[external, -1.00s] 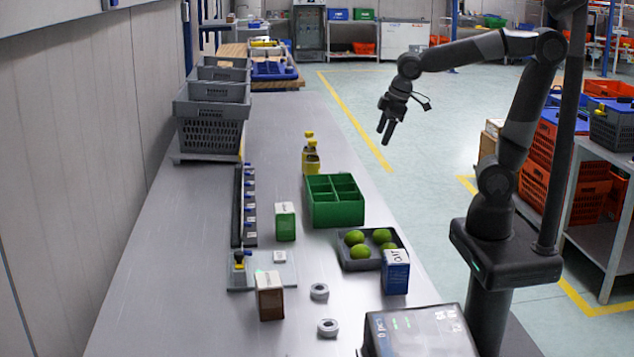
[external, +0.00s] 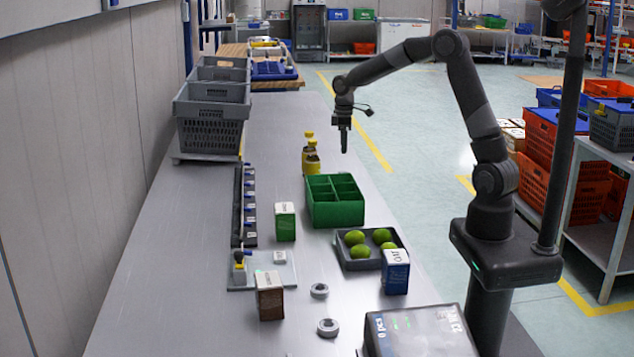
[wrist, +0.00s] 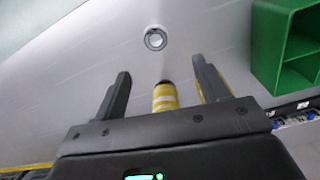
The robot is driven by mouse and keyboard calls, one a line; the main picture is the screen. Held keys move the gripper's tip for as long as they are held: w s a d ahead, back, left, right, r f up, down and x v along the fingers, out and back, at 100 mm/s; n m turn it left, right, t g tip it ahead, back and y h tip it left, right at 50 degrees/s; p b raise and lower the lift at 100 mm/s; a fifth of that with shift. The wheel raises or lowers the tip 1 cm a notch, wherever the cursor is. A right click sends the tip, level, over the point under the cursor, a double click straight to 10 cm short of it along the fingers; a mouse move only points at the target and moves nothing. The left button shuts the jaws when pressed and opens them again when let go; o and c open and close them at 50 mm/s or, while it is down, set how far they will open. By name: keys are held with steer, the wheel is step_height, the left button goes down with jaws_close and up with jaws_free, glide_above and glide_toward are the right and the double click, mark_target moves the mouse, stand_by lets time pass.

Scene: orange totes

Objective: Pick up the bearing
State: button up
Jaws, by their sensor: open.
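In the wrist view a grey ring-shaped bearing (wrist: 155,39) lies on the table ahead of my fingertips. In the external view two similar grey rings lie near the front, one (external: 319,291) behind the other (external: 328,327); I cannot match the wrist-view ring to either. My gripper (external: 344,150) points down in the air beside the yellow bottles, far from those two rings. In the wrist view my gripper (wrist: 160,85) is open, with nothing held. A yellow bottle (wrist: 165,97) shows between its fingers, lower down.
The green divided crate (external: 335,208) stands near the yellow bottles (external: 312,158). A grey tray of green fruit (external: 358,264), a blue box (external: 395,272), a brown box (external: 269,297) and a green-white box (external: 285,222) stand nearer. The left strip of the table is clear.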

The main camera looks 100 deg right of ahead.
steer(key=f, duration=1.1)
steer(key=shift+d, duration=0.35)
steer(key=shift+s, duration=0.1)
steer(key=shift+c, duration=0.2)
steer(key=c, duration=1.1)
